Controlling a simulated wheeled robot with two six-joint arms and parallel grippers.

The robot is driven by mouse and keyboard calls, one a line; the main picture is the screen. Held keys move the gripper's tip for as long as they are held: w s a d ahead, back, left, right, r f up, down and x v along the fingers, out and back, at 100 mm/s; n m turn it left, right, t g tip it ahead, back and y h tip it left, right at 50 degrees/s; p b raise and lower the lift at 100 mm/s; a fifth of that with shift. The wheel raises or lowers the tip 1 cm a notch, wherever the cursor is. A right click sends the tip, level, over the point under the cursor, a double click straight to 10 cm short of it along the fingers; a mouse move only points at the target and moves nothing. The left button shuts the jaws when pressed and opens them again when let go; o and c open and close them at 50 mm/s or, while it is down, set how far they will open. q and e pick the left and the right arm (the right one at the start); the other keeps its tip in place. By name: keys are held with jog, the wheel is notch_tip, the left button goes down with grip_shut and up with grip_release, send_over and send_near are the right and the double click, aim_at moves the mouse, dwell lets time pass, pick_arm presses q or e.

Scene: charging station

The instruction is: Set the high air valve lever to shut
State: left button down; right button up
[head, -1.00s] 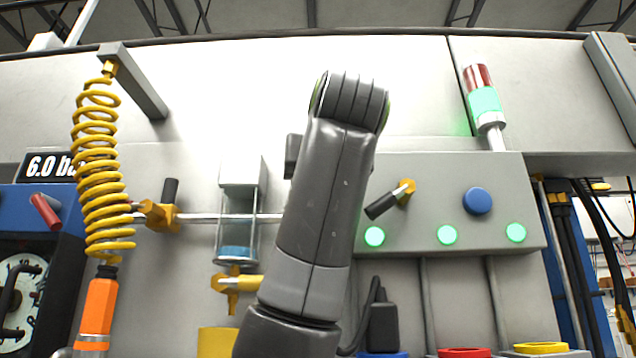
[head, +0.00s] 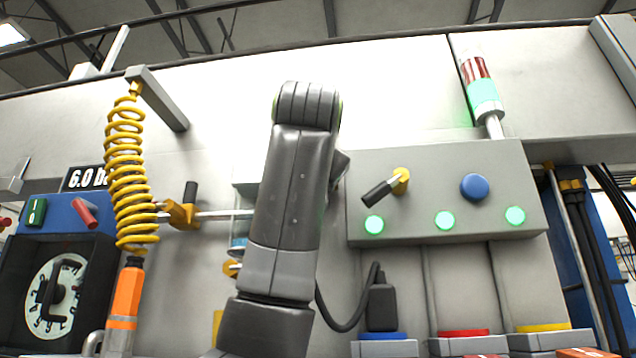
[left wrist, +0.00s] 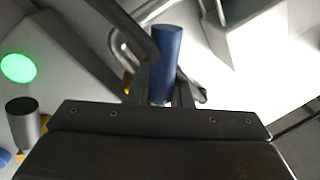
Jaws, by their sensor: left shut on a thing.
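My left gripper (left wrist: 163,85) is shut on a blue cylindrical lever handle (left wrist: 167,48) in the left wrist view. The handle's free end stands out beyond the fingers, and yellow metal shows beside them. In the head view my left arm (head: 285,200) hides the fingers and the blue handle. I cannot tell from the frames which lever is the high air valve. My right gripper is not in view.
A grey panel (head: 440,165) carries a black-handled lever (head: 381,190), a blue button (head: 474,187) and green lamps (head: 445,221). A yellow coiled hose (head: 127,170) hangs at the left. A gauge box (head: 55,290) stands beyond it.

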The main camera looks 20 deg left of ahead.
pick_arm(q)
jog(key=shift+s+a+r+m+t+h+b, duration=0.15)
jog(key=shift+r+m+t+h, duration=0.25)
jog(key=shift+m, duration=1.65)
jog(key=shift+a+r+m+t+h+b, duration=0.15)
jog(key=shift+r+m+h, duration=0.3)
jog(key=shift+m, duration=1.55)
jog(key=shift+s+a+r+m+t+h+b, duration=0.15)
jog(key=shift+r+m+t+h, duration=0.25)
jog(key=shift+m, duration=1.65)
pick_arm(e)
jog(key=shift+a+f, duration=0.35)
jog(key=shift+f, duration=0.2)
pick_arm(q)
jog(key=shift+w+r+m, duration=0.1)
jog(key=shift+r+m, duration=0.05)
jog(key=shift+m, duration=0.15)
jog(key=c, duration=1.6)
grip_release()
jog(key=shift+c, duration=0.2)
jog(key=o, duration=0.3)
jog(key=shift+w, duration=0.1)
jog(key=shift+o, duration=0.2)
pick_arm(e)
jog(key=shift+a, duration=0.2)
